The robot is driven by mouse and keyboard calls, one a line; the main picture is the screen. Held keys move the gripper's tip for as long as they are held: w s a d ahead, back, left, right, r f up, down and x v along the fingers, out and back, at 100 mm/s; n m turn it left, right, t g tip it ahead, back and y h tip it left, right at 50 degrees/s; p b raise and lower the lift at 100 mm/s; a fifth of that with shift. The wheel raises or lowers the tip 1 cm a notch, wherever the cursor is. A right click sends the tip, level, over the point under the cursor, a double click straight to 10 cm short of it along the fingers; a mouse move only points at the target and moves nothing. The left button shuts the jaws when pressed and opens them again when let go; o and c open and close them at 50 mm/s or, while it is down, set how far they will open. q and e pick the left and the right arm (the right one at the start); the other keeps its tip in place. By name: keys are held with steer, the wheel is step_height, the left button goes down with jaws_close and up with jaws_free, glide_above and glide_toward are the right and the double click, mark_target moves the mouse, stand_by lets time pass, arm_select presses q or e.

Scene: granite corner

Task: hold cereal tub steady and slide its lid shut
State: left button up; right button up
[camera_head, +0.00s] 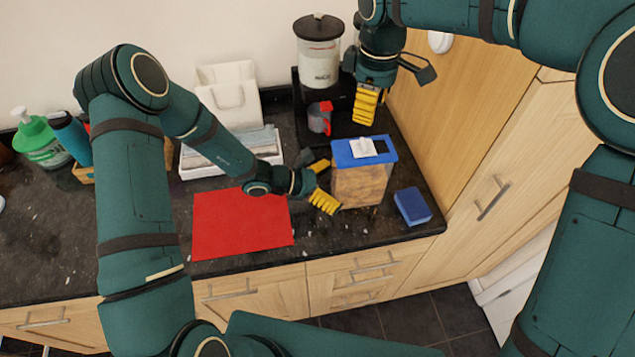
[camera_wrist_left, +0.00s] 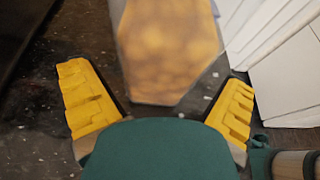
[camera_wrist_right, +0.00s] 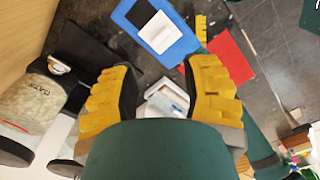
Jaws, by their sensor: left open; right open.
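The cereal tub (camera_head: 358,185) stands upright on the dark counter, clear-walled with tan cereal inside. Its blue top (camera_head: 345,150) carries a white sliding lid (camera_head: 363,148) beside a dark opening. In the right wrist view the white lid (camera_wrist_right: 160,32) lies next to the dark opening (camera_wrist_right: 140,14). My left gripper (camera_head: 323,184) is open just left of the tub; in the left wrist view the tub (camera_wrist_left: 168,50) is ahead of and between the open fingers (camera_wrist_left: 160,100). My right gripper (camera_head: 390,90) is open and empty, above and behind the tub.
A blue block (camera_head: 412,206) lies right of the tub near the counter edge. A red mat (camera_head: 240,224) lies to the left. Behind stand a white tray (camera_head: 200,168), a red and grey mug (camera_head: 320,117) and an oats canister (camera_head: 318,60). A wooden cabinet side (camera_head: 450,90) rises at right.

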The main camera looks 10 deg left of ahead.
arm_select(q)
steer(key=shift+x, duration=0.75)
steer(key=shift+c, duration=0.3)
steer(key=c, duration=1.1)
arm_select(e)
steer(key=shift+s+a, duration=0.1)
steer(key=shift+a, duration=0.3)
steer(key=c, duration=0.7)
steer(key=s+a+n+h, duration=0.1)
steer(key=a+n, duration=0.1)
steer(key=a, duration=0.1)
steer(key=a+n+t+h, duration=0.1)
steer(key=a+n, duration=0.1)
steer(key=a, duration=0.1)
steer(key=s+a+n+h, duration=0.1)
steer(key=a+n, duration=0.1)
steer(key=a, duration=0.1)
steer(key=shift+s+f+n+h, duration=0.2)
steer(key=shift+s+n+h, duration=0.1)
steer(key=shift+h, duration=0.1)
jaws_close()
steer(key=shift+s+a+t, duration=0.1)
steer(key=shift+a+t, duration=0.15)
steer(key=shift+t, duration=0.05)
